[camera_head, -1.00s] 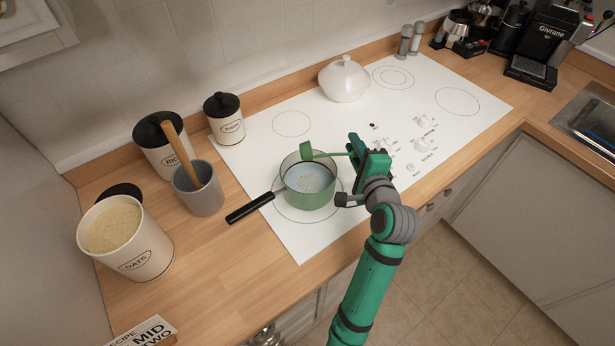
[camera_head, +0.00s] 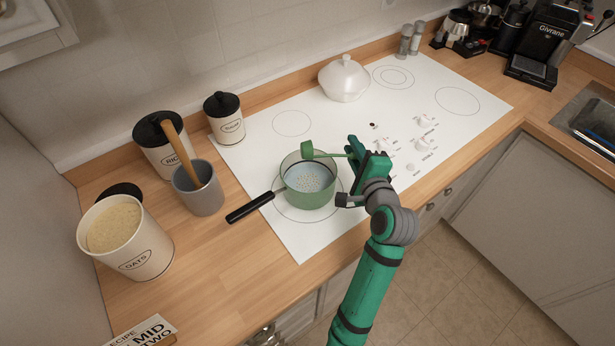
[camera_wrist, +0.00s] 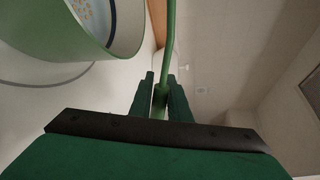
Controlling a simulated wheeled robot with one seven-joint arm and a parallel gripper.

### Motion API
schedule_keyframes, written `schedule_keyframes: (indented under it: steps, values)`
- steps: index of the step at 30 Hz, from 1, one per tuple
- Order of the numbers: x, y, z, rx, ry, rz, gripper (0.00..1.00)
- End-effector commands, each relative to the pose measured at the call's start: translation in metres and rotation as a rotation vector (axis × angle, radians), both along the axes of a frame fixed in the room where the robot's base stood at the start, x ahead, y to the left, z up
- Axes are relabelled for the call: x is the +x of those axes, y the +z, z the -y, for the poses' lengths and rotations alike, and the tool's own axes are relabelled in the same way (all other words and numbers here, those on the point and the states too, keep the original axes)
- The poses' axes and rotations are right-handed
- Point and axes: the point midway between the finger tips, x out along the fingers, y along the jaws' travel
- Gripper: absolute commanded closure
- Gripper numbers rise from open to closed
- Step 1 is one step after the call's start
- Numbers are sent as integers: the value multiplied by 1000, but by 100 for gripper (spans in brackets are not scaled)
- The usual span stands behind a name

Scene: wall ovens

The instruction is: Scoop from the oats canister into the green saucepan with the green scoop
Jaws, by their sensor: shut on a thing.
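The green saucepan (camera_head: 309,190) stands on the front left burner of the hob, its black handle pointing left. Pale liquid with small flakes shows inside. My gripper (camera_head: 358,152) is shut on the handle of the green scoop (camera_head: 307,150), just right of and above the pan. The scoop's cup is over the pan's far rim; its inside is hidden from me. In the wrist view the scoop handle (camera_wrist: 167,50) runs up from between the fingers (camera_wrist: 160,98), and the pan (camera_wrist: 85,30) is at upper left. The oats canister (camera_head: 148,250) stands open at left, filled with oats (camera_head: 114,228).
A grey crock (camera_head: 199,192) with a wooden utensil, a rice canister (camera_head: 163,152) and a sugar canister (camera_head: 226,123) stand between oats and hob. A white lidded dish (camera_head: 343,80) sits at the back of the hob. A recipe card (camera_head: 148,332) is at front left.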

Motion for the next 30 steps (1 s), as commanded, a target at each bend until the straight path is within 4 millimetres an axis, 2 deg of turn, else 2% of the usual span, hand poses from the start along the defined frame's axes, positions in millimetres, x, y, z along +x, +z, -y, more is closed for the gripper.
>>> schedule_keyframes:
  steps: [18,30]
  values:
    - [0,-5,-1,47,0,-8,100]
    - [-2,-9,7,77,-10,-13,100]
